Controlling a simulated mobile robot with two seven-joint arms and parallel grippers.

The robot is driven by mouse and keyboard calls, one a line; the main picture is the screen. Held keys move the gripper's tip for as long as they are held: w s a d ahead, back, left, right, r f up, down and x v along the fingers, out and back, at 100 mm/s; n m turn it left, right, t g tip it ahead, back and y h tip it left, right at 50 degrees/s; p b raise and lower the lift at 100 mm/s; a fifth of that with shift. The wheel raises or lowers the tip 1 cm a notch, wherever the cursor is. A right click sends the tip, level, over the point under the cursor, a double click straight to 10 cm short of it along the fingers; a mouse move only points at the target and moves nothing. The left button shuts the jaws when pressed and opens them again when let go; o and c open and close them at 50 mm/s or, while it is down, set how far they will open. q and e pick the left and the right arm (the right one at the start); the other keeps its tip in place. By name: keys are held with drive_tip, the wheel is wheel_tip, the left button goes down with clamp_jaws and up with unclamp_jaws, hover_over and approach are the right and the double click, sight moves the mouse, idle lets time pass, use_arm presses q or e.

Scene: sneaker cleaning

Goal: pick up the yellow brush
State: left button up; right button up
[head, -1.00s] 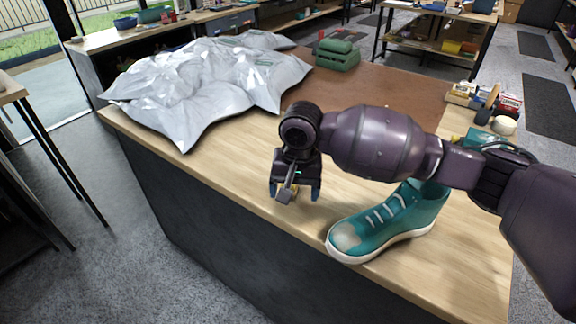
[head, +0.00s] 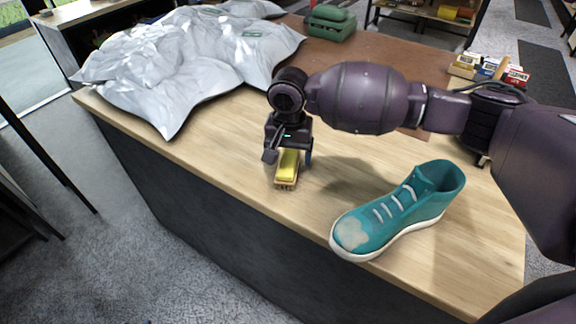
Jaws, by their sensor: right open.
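The yellow brush (head: 287,169) lies on the wooden counter near its front edge, with a yellow top and a brown bristle side below. My right gripper (head: 287,158) is directly over the brush's far part, pointing down, with its fingers open and on either side of it. The gripper hides the far end of the brush. I cannot tell whether the fingers touch it. My left gripper is not in view.
A teal sneaker (head: 398,214) with a pale smudge on its toe stands to the right of the brush. Crumpled grey plastic bags (head: 190,62) cover the counter's left. A green case (head: 330,22) and small boxes (head: 490,70) stand farther back. The counter (head: 225,150) is clear around the brush.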

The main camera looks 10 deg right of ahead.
sight(288, 160)
wheel_tip(288, 160, down, 5)
drive_tip(key=shift+w+a+b, duration=0.1)
drive_tip(key=shift+b, duration=0.3)
drive_tip(key=shift+c, duration=0.3)
drive_tip(key=shift+r, duration=0.1)
drive_tip(key=c, duration=1)
drive_tip(key=shift+c, duration=0.2)
wheel_tip(288, 160, up, 20)
drive_tip(key=p, duration=0.2)
drive_tip(key=shift+p, duration=0.3)
